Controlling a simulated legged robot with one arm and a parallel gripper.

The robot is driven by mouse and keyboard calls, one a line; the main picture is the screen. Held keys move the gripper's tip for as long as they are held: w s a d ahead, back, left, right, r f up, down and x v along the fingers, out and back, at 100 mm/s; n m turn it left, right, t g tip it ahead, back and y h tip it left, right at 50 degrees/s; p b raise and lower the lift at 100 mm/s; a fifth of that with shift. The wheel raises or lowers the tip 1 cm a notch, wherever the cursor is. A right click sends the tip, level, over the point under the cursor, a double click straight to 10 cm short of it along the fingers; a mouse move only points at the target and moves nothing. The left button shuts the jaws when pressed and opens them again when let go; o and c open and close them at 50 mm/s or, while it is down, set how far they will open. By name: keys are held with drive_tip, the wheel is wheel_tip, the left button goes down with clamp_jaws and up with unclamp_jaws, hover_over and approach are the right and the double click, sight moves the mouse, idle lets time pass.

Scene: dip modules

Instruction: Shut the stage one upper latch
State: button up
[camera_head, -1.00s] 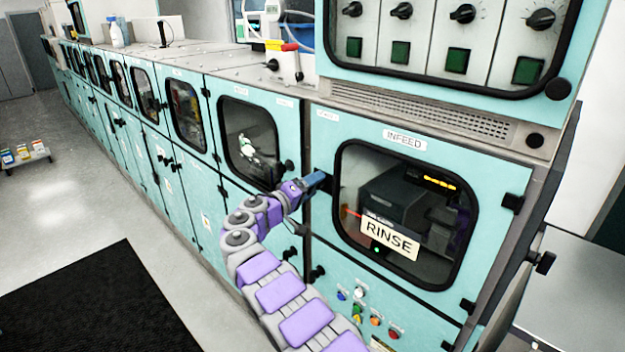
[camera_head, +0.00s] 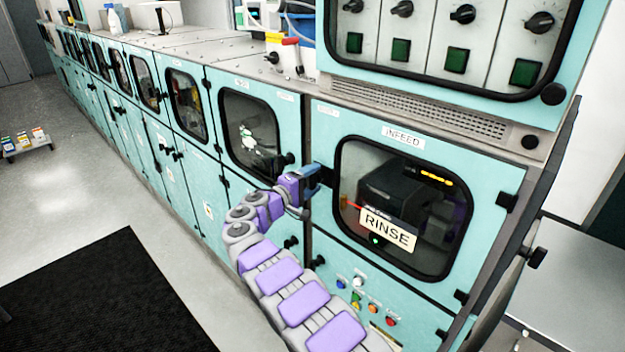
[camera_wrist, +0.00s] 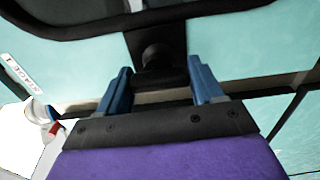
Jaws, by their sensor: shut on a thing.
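The infeed door (camera_head: 490,190) is a teal panel with a black-framed window, and it looks flush with the machine front. The stage one upper latch (camera_wrist: 155,58) is a black knob-like handle at the door's left edge, seen in the wrist view between my blue fingers. My gripper (camera_wrist: 162,76) is shut on this latch, with one finger on each side. In the head view my gripper (camera_head: 314,178) covers most of the latch, so its exact turn cannot be told.
Coloured buttons (camera_head: 373,308) sit below the door. Another black latch (camera_head: 290,159) is on the neighbouring door to the left. A black mat (camera_head: 110,300) lies on the open floor at left.

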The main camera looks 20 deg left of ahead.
drive_tip(key=shift+a+f, duration=0.15)
drive_tip(key=o, duration=0.7)
drive_tip(key=shift+o, duration=1.3)
drive_tip(key=shift+a, duration=0.3)
drive_tip(key=shift+d, duration=0.1)
drive_tip(key=v, duration=1.7)
drive_tip(key=shift+s+b, duration=0.15)
drive_tip(key=shift+b, duration=0.15)
drive_tip(key=shift+a+f, duration=0.15)
drive_tip(key=shift+a, duration=0.1)
